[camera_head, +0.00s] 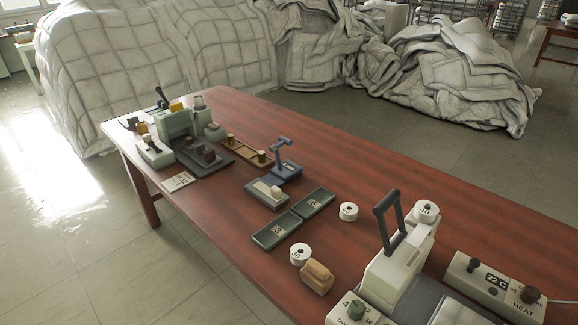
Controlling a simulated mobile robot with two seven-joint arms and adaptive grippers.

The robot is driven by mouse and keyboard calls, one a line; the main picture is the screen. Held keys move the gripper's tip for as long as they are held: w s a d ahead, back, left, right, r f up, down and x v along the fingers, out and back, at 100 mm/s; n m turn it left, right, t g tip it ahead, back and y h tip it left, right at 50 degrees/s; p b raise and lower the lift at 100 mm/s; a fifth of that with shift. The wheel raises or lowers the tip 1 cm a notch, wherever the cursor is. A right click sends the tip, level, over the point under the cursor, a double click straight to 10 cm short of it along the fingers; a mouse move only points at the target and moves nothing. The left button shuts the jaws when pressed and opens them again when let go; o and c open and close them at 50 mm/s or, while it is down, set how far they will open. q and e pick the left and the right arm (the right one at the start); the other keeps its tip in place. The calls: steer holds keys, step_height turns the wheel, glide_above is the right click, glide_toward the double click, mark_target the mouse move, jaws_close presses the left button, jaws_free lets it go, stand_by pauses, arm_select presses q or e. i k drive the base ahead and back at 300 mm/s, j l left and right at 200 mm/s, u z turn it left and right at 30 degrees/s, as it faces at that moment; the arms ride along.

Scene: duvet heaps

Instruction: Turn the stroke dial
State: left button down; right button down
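A green knob (357,308) sits on a cream box (340,318) at the bottom edge of the head view. Numbers including 4 and 16 are printed around it, and the picture edge cuts off the rest. It looks like the stroke dial, though I cannot read the word "stroke". The box is beside a cream press (393,268) with a dark upright handle (388,218). The knob's exact setting is too small to tell. Neither of my grippers is in view.
A heater box (490,285) with a "22 C" display and dark knobs stands at right. Round weights (300,254), a wooden block (317,278), green trays (277,231) and a green machine (178,122) also stand on the red-brown table (400,175). Duvet heaps (450,75) lie behind.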

mark_target(146, 137)
steer(key=i+j+z, duration=0.1)
steer(key=j+z, duration=0.25)
steer(key=z, duration=0.15)
steer(key=j+z, duration=0.45)
steer(key=i+l, duration=0.05)
